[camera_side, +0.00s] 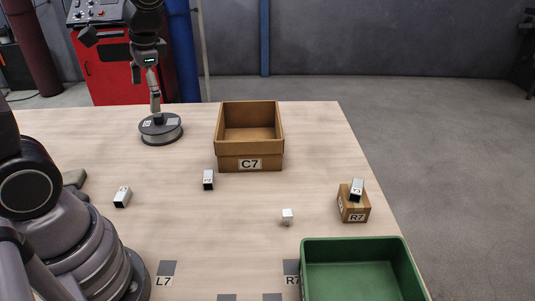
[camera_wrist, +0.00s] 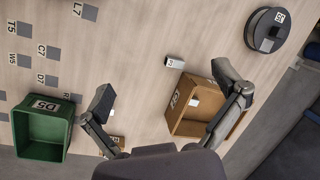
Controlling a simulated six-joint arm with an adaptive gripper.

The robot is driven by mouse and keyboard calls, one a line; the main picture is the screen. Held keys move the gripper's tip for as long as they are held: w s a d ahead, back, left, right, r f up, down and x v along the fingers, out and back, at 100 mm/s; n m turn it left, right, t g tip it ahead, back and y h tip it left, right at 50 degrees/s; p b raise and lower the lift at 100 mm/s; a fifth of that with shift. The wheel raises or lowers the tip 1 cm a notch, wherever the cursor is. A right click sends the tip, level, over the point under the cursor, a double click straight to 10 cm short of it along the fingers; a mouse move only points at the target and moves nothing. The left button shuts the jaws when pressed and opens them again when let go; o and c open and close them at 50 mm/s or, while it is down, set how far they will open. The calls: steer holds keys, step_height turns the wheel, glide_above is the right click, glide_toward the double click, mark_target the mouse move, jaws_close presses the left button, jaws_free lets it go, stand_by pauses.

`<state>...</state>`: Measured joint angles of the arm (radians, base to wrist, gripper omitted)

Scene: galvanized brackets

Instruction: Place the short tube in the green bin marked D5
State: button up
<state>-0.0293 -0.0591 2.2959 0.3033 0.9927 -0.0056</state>
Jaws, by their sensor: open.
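The green bin (camera_side: 400,247) stands at the table's near right edge and looks empty. Its D5 label shows in the wrist view on the bin (camera_wrist: 19,143). My gripper (camera_wrist: 163,90) is open and empty, its fingers wide apart. In the side view, my gripper (camera_side: 155,98) hangs at the back left, in line with a round grey base, well away from the short tube.
Longer square tubes lie at left (camera_side: 122,197) and centre (camera_side: 208,180). The open C7 box (camera_side: 249,147) stands at the back, with a pale piece (camera_wrist: 194,102) inside. The round grey base (camera_side: 160,132) stands back left.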

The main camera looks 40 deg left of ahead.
steer(key=w+a+f+m+g+y, duration=0.2)
steer(key=w+a+f+g, duration=0.2)
steer(key=f, duration=0.5)
steer(key=m+g+y, duration=0.5)
glide_toward(125, 193)
steer(key=x, duration=0.6)
steer(key=shift+f, duration=0.1)
steer(key=shift+x, duration=3.15)
steer(key=shift+s, duration=0.1)
steer(key=shift+c, duration=0.2)
steer(key=c, duration=1.2)
steer(key=shift+c, duration=0.2)
